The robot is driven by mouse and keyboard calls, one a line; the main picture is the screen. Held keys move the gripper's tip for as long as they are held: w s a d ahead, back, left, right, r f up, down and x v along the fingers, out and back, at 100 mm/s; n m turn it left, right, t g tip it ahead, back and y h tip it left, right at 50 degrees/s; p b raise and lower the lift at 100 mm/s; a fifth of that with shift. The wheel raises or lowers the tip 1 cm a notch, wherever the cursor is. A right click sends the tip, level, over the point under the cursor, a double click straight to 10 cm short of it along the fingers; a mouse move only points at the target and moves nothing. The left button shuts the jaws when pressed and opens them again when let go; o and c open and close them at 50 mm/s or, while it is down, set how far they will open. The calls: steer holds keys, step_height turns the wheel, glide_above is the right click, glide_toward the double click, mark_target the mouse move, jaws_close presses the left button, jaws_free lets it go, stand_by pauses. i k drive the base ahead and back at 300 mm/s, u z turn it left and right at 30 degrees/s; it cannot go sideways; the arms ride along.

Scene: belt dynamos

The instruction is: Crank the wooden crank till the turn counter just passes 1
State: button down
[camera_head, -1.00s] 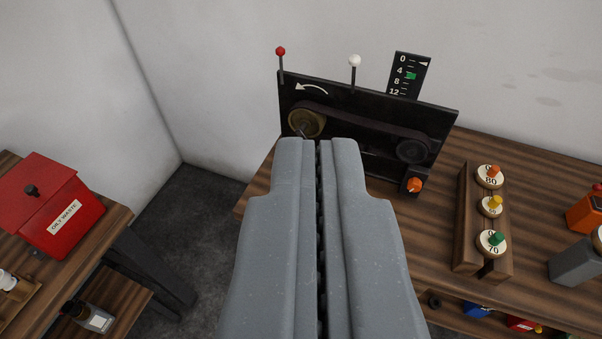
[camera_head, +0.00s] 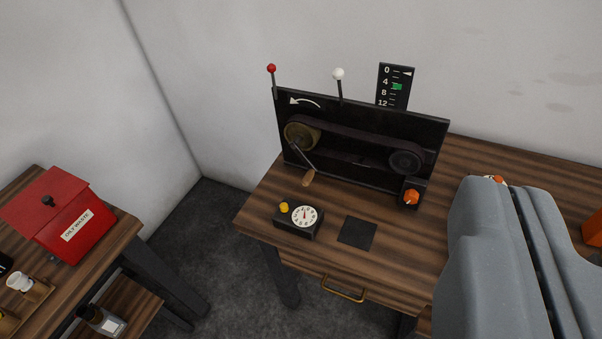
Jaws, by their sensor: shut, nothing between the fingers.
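The belt dynamo (camera_head: 350,145) stands on the wooden workbench, with a belt running between a brass left pulley (camera_head: 301,134) and a dark right pulley (camera_head: 405,162). The wooden crank handle (camera_head: 308,178) hangs down to the lower right of the left pulley on a thin metal arm. The turn counter (camera_head: 304,216), a round white dial with a red needle on a dark box with a yellow knob, sits in front of the dynamo. Its needle points roughly upward; the numbers are too small to read. My gripper (camera_head: 492,185) is shut and empty at the right, away from the crank.
A red lever, a white lever (camera_head: 338,75) and a 0 to 12 scale (camera_head: 394,87) rise behind the dynamo. An orange knob (camera_head: 411,197) is at its right end. A dark square pad (camera_head: 357,232) lies on the bench. A red oily-waste bin (camera_head: 62,220) stands on the left bench.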

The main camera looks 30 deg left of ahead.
mark_target(300, 137)
steer(key=z, duration=0.05)
steer(key=i, duration=1)
steer(key=u, duration=0.05)
